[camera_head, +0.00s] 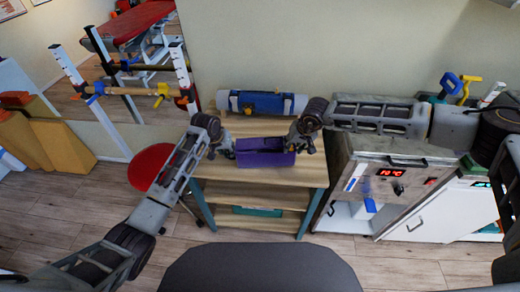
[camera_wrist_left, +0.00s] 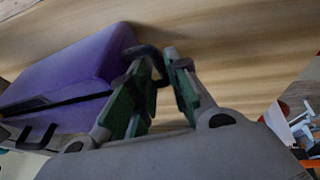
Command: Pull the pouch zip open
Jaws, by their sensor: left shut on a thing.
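The purple pouch (camera_head: 263,160) lies on the wooden table in front of me, between my two grippers. In the left wrist view the pouch (camera_wrist_left: 75,68) fills the left side, with a dark zip line along it and a black handle (camera_wrist_left: 38,137) near its lower side. My left gripper (camera_head: 232,152) is at the pouch's left end. In the wrist view its green-padded fingers (camera_wrist_left: 160,60) are shut on a dark loop (camera_wrist_left: 149,52) beside the pouch's end. My right gripper (camera_head: 300,148) is at the pouch's right end; its finger gap is too small to judge.
A blue and grey roll (camera_head: 262,103) lies at the back of the wooden table (camera_head: 300,174) against the wall. A cabinet with a red display (camera_head: 390,172) stands right of the table. A red round stool (camera_head: 150,166) stands to the left.

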